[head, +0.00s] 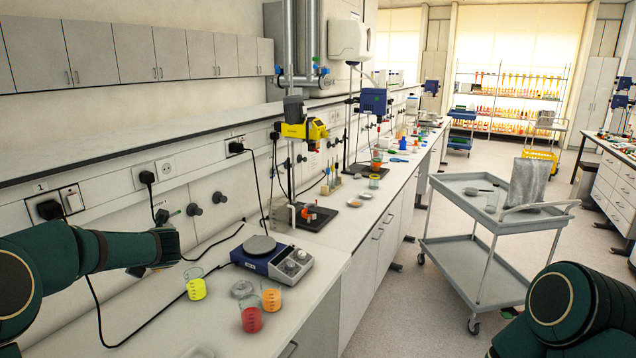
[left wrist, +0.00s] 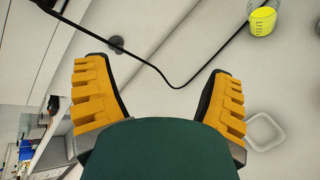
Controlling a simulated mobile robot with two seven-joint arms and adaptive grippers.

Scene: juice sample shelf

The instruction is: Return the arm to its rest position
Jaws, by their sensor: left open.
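My left arm (head: 120,248) reaches in from the left above the near end of the bench. Its gripper is mostly hidden behind the wrist in the head view. In the left wrist view my left gripper (left wrist: 158,70) has its two yellow ribbed fingers spread wide, with nothing between them. A beaker of yellow liquid (head: 196,289) stands on the bench to the right of the arm's end, apart from it; it also shows in the left wrist view (left wrist: 262,20). Part of my right arm (head: 575,315) shows at the lower right; its gripper is out of view.
A red beaker (head: 251,319) and an orange beaker (head: 271,299) stand near a hotplate stirrer (head: 274,258). A black cable (left wrist: 180,85) runs along the bench below the left gripper. A grey cart (head: 480,278) stands on the floor at the right.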

